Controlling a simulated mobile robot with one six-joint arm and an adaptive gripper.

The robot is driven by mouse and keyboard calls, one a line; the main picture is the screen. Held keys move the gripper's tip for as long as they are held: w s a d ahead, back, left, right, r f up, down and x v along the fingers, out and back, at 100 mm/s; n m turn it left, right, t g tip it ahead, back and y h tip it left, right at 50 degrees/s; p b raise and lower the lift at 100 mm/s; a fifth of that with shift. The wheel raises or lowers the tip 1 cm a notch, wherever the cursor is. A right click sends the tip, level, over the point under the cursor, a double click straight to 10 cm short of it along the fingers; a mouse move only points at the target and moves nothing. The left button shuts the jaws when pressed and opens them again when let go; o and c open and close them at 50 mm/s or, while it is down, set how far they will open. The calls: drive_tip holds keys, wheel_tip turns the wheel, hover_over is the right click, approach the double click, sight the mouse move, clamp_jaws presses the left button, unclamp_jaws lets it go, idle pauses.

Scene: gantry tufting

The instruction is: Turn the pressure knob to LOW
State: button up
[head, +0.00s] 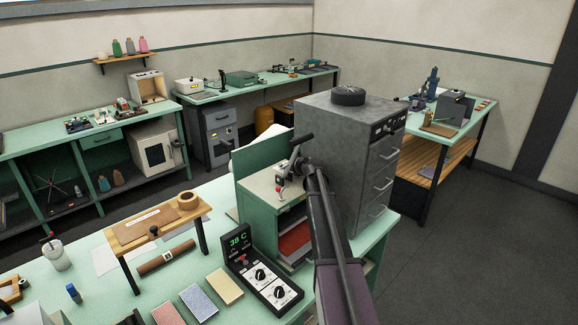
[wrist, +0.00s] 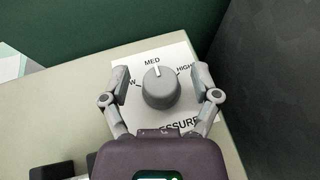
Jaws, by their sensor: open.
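The pressure knob (wrist: 161,90) is a round dark grey knob on a white plate (wrist: 185,55) in the wrist view. Its white pointer line points up at MED. LOW is at the left, partly covered by a finger, HIGH is at the right, and PRESSURE below is partly hidden. My gripper (wrist: 157,76) is open, with one finger on each side of the knob and a visible gap to it. In the head view my gripper (head: 297,163) is over the top of the green press cabinet (head: 254,190), and I cannot make out the knob there.
A tall grey drawer cabinet (head: 345,150) stands close on the right of my arm. A red-tipped lever (head: 281,186) is at the front of the press cabinet. A control box (head: 262,278) reading 38 C and coloured pads (head: 207,300) lie in front.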

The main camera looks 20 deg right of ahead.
drive_tip(key=shift+c, duration=0.2)
clamp_jaws()
drive_tip(key=shift+d+n+y, duration=0.1)
drive_tip(key=shift+n+y, duration=0.2)
drive_tip(key=n+y, duration=0.2)
drive_tip(key=n+g+y, duration=0.1)
drive_tip(key=n+y, duration=0.1)
drive_tip(key=y, duration=0.1)
drive_tip(key=shift+w+d+g, duration=0.1)
drive_tip(key=shift+g, duration=0.2)
drive_tip(key=shift+n+g+y, duration=0.9)
drive_tip(key=shift+n+y, duration=0.2)
drive_tip(key=shift+n, duration=0.3)
drive_tip(key=shift+a, duration=0.2)
